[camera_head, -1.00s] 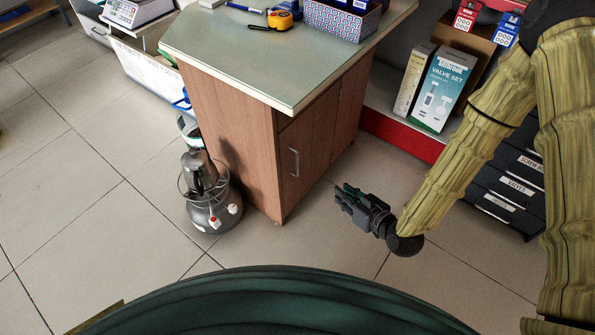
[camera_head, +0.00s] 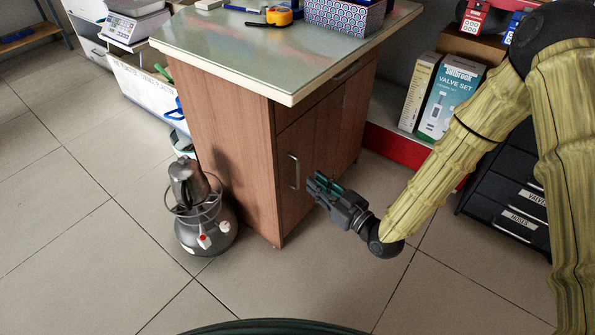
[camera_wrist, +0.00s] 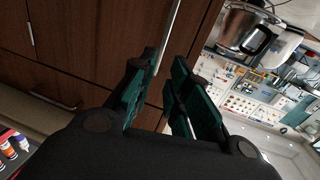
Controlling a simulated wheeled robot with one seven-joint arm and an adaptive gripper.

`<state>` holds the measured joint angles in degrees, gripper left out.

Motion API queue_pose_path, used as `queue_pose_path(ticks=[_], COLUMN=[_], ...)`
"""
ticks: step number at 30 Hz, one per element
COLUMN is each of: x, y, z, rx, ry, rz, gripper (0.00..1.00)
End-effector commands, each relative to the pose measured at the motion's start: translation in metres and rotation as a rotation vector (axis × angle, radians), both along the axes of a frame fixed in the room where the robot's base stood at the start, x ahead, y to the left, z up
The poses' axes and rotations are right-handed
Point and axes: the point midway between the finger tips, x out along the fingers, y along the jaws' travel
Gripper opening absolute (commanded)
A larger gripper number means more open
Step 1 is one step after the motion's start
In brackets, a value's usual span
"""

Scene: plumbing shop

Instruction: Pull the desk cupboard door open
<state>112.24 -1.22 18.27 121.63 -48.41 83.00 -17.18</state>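The wooden desk (camera_head: 228,150) has a pale top. Its cupboard door (camera_head: 318,158) is shut, with a vertical metal bar handle (camera_head: 294,172) near the door's left edge. My gripper (camera_head: 318,184) is just right of the handle in the head view. In the wrist view my gripper (camera_wrist: 158,95) has its green-padded fingers apart, with nothing seen between them. The handle (camera_wrist: 170,35) shows there just beyond the fingertips, towards the left finger. I cannot tell whether any finger touches it.
A grey gas burner with a metal pot (camera_head: 206,222) stands on the floor left of the desk. Valve boxes (camera_head: 447,98) and dark drawers (camera_head: 510,195) are at the right. The tiled floor before the door is clear.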

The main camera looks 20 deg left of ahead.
Motion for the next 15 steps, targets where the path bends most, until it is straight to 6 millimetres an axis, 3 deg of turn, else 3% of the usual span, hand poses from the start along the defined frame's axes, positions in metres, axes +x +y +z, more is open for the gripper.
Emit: queue_pose_path(ticks=[15], x=[0.039], y=[0.064], z=[-0.003], rx=[-0.001], ry=[0.001], rz=[0.000], gripper=[0.17])
